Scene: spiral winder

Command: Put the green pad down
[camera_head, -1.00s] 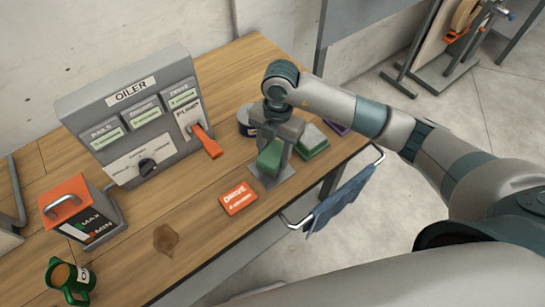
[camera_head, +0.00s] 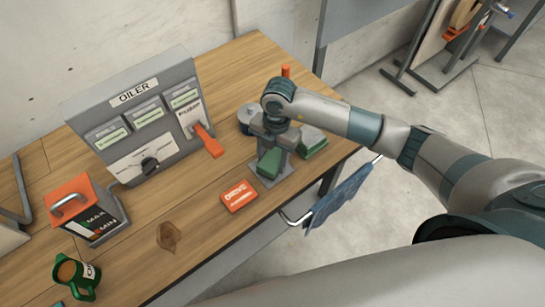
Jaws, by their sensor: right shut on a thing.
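The green pad (camera_head: 269,163) is a small green block between the fingers of my right gripper (camera_head: 272,158). The gripper points down and is shut on it, low over a grey plate (camera_head: 281,188) on the wooden table near the front edge. I cannot tell whether the pad touches the plate. My left gripper is out of view.
The grey oiler box (camera_head: 140,115) with an orange lever stands at the back left. An orange DRIVE card (camera_head: 239,196) lies left of the plate. A round grey tin (camera_head: 248,118) is behind the gripper. A blue cloth (camera_head: 341,192) hangs on the front rail. A green jug (camera_head: 76,276) stands at front left.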

